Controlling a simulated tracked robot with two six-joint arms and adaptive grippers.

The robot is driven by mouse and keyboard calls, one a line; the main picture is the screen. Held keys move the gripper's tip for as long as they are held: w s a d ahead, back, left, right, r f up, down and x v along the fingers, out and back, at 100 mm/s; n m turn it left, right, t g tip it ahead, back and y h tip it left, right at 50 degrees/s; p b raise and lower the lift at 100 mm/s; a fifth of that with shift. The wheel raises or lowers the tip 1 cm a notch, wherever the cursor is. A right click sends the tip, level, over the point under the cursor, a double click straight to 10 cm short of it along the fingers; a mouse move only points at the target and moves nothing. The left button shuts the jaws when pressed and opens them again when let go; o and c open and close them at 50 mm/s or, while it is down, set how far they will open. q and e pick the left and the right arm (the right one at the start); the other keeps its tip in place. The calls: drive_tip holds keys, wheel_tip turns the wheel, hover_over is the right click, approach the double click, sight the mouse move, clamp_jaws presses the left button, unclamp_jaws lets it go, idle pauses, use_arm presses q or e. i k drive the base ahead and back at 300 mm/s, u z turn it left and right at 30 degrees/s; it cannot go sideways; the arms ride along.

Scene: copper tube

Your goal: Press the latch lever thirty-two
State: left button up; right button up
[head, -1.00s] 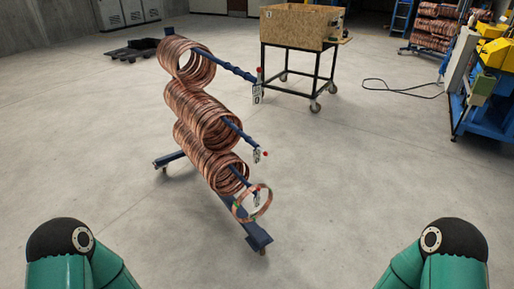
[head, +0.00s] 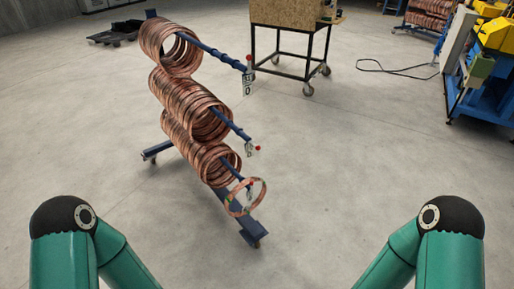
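A blue rack (head: 237,216) on small wheels stands in the middle of the head view. Its three blue arms, one above another, carry copper tube coils (head: 188,100). White number tags hang there, too small to read surely, so I cannot tell which latch is thirty-two. A single coil ring (head: 263,194) hangs around the bottom arm's end. Only my arm links show at the lower corners; both grippers are out of view.
A wooden box (head: 290,12) on a wheeled black stand is behind the rack. Blue and yellow machinery (head: 485,90) stands at the right, with a black cable (head: 395,70) on the floor. Open concrete floor lies between me and the rack.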

sight(258, 147)
drive_tip(key=z, duration=0.05)
drive_tip(key=k, duration=0.6)
drive_tip(key=u, duration=0.4)
drive_tip(key=i, duration=0.7)
drive_tip(key=u, duration=0.65)
drive_tip(key=i, duration=0.75)
drive_tip(key=z, duration=0.35)
